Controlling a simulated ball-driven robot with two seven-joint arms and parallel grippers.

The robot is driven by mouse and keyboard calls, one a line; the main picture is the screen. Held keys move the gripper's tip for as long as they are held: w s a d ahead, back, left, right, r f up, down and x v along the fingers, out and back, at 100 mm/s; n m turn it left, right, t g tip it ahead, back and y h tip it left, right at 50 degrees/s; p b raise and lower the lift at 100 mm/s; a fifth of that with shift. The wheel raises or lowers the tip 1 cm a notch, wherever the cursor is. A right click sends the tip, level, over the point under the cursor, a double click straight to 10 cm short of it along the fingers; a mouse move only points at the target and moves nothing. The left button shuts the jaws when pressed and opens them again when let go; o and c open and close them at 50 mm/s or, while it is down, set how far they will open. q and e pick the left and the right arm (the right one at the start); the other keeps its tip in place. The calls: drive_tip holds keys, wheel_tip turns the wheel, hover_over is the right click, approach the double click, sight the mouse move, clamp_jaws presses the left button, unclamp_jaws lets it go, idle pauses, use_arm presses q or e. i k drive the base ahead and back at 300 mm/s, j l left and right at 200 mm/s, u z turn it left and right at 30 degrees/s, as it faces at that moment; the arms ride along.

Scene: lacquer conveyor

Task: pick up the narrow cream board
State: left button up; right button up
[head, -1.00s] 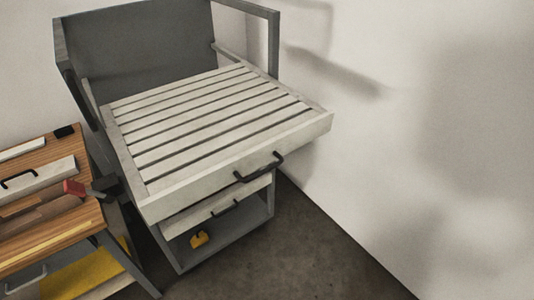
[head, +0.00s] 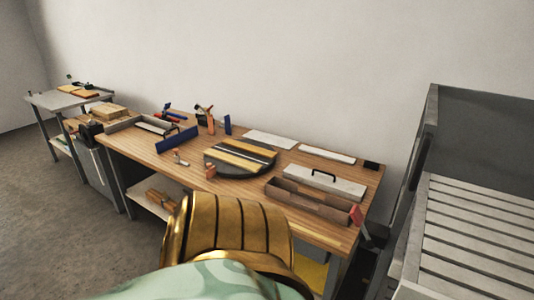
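A narrow cream board (head: 327,153) lies flat near the back right of the wooden workbench (head: 229,198). A wider pale sheet (head: 270,139) lies to its left, close to the wall. Neither of my grippers shows in the head view. A gold and mint-green part of my own body fills the bottom middle and hides some of the bench's front.
In front of the board is a pale lid (head: 325,182) with a black handle, by an open brown box (head: 309,201). A round turntable (head: 240,158) with yellow and dark strips stands left. A grey slatted rack (head: 478,240) stands right of the bench.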

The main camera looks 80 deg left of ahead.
sight(249, 166)
drive_tip(key=u, duration=2.75)
